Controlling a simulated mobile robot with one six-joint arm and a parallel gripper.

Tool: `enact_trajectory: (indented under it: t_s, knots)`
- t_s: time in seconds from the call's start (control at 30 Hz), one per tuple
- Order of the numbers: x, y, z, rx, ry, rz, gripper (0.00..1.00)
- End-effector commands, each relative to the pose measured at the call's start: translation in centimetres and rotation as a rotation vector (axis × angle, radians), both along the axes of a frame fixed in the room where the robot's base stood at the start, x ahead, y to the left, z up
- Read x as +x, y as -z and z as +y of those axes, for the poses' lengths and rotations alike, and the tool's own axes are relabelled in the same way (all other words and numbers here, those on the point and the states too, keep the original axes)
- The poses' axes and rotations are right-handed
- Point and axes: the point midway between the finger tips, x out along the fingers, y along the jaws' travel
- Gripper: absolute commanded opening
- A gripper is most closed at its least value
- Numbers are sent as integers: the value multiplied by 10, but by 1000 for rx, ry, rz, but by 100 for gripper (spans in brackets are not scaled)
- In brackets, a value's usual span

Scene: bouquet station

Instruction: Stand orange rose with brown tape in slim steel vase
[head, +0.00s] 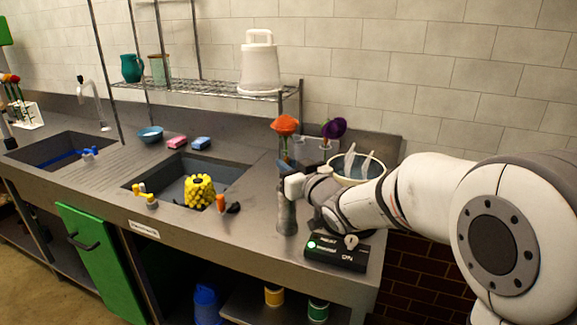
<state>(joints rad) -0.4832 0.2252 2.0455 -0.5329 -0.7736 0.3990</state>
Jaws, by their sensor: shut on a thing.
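The orange rose (285,125) stands about upright, bloom on top, in the head view. My gripper (285,170) is shut on its stem below the bloom and hides much of the stem. The brown tape cannot be made out. A slim grey steel vase (287,215) stands upright on the counter directly below my gripper in the picture. My gripper covers the vase's mouth area, so I cannot tell whether the stem's lower end is inside the vase or above it.
A purple flower (333,128) stands in a clear container behind. A cream bowl (357,168) with white utensils and a black box with a switch (337,252) are close to my arm. A sink with a yellow studded object (199,192) lies left.

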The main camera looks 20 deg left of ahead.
Motion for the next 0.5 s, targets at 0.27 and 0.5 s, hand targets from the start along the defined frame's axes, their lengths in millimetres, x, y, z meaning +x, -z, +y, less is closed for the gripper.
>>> enact_trajectory:
  t_s: [0.27,0.5]
  knots:
    - [0,0,0,0,0,0,22]
    - [0,0,0,0,0,0,39]
